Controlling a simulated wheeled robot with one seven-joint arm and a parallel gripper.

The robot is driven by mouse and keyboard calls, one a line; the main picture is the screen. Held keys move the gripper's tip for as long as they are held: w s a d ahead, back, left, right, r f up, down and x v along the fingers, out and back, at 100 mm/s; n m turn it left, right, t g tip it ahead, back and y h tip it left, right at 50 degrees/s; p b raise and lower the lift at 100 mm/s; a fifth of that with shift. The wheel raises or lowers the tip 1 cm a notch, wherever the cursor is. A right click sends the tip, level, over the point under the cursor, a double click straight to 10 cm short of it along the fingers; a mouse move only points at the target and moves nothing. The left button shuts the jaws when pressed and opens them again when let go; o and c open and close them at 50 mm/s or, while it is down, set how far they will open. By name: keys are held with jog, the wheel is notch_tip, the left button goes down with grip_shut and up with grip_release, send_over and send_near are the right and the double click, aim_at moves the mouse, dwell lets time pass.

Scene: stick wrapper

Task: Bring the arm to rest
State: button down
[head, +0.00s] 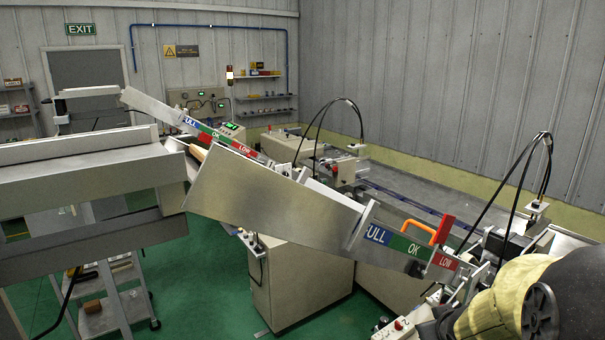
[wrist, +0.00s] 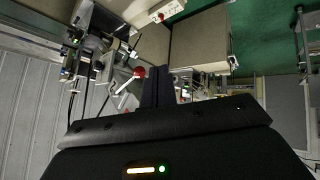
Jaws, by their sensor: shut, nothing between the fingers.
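My gripper (wrist: 158,74) shows in the wrist view. Its two dark fingers are together at the centre, with nothing between them. A red round knob (wrist: 139,72) appears just to the left of the fingers; I cannot tell how far beyond them it is. I cannot make out my gripper in the head view.
In the head view, a sloping metal chute (head: 270,200) with FULL, OK and LOW labels crosses the middle. An orange handle (head: 443,229) stands beside its lower end. A yellow roll (head: 500,305) is at the lower right.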

jog(key=s+a+f+m+g+y+b, duration=0.1)
jog(key=s+a+f+g, duration=0.4)
jog(key=s+a, duration=0.6)
notch_tip(320, 180, down, 3)
jog(key=shift+s+a+r+m+g+y+b, duration=0.15)
jog(key=shift+s+a+m+g+y+b, duration=0.25)
jog(key=shift+a, duration=0.6)
